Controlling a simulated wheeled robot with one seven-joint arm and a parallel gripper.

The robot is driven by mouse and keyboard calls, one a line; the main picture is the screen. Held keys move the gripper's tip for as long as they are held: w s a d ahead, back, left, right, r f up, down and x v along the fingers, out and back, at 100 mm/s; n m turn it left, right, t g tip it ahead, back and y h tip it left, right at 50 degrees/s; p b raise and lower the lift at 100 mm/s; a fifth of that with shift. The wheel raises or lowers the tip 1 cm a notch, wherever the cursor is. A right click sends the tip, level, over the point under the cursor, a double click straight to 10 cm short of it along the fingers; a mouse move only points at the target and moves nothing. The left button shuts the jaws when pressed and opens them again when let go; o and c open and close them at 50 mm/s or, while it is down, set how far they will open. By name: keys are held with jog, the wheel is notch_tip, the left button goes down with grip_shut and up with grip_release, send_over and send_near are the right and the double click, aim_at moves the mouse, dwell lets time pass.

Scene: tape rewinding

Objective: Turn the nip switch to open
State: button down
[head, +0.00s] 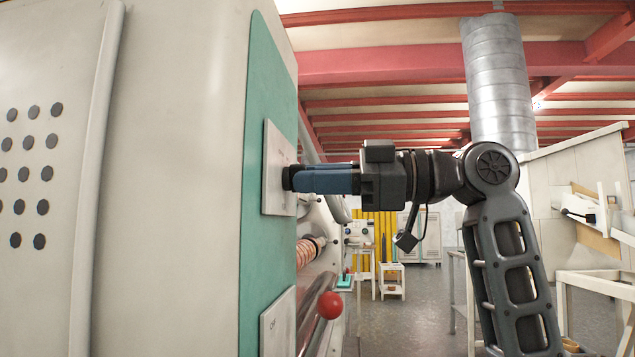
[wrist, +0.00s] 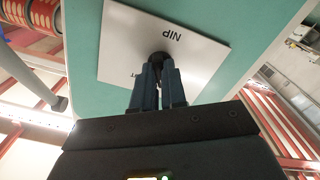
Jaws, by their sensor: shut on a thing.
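The nip switch (wrist: 159,58) is a dark round knob on a white plate (wrist: 120,60) marked "NIP", seen upside down in the wrist view. The plate is mounted on the green side panel (head: 258,210) of the large cream machine. My gripper (head: 290,179) reaches in from the right in the head view, level with the plate. Its blue fingers (wrist: 159,80) are closed on the knob from both sides. The fingers cover most of the knob, so its pointer direction is hidden. A second label on the plate is partly hidden by the fingers.
Below the nip plate, another white plate (head: 278,325) sits on the green panel. A red ball-ended lever (head: 330,305) and a ribbed roll (head: 308,250) stick out beside the machine. Free floor (head: 405,315) lies to the right, with stools and benches farther back.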

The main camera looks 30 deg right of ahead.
dwell(0.3)
jog(key=c, duration=1.2)
grip_release()
jog(key=shift+v, duration=3.95)
